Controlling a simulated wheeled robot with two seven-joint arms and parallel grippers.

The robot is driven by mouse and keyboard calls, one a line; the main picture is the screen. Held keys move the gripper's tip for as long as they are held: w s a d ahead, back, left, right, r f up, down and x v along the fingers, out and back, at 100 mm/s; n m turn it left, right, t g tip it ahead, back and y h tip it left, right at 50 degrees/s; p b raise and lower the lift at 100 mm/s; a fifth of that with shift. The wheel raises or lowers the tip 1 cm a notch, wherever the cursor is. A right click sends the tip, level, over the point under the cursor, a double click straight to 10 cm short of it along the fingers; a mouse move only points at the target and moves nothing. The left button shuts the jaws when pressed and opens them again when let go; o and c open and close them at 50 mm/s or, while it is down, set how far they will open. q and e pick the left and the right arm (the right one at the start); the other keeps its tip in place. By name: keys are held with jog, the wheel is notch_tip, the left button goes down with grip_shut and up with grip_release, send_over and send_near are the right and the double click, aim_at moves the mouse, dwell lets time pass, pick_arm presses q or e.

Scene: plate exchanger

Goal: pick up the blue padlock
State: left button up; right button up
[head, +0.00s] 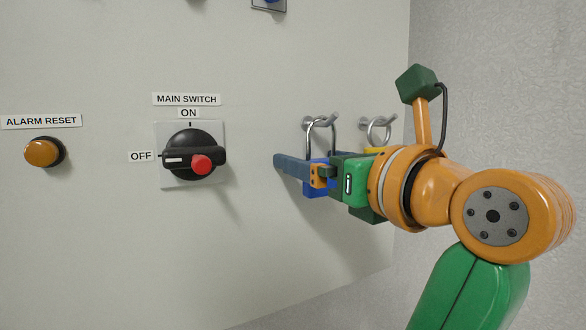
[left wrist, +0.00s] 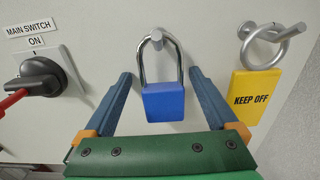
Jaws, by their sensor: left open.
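The blue padlock (left wrist: 164,102) hangs by its silver shackle from a metal peg (left wrist: 156,40) on the pale panel. In the head view the padlock (head: 316,191) is partly hidden behind my left gripper (head: 297,170). In the left wrist view my left gripper (left wrist: 160,75) is open, with one blue finger on each side of the padlock. Gaps show between the fingers and the padlock body, and the gripper is not holding it. My right gripper is in neither view.
A yellow KEEP OFF tag (left wrist: 256,97) hangs from a ring on a second peg, just right of the padlock. The main switch (head: 192,154) with its red-tipped handle and an orange alarm reset button (head: 42,152) are on the panel to the left. Bare panel lies between switch and padlock.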

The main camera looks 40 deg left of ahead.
pick_arm(q)
jog(key=shift+d+r, duration=0.1)
jog(key=shift+d, duration=0.3)
jog(key=c, duration=0.4)
grip_shut()
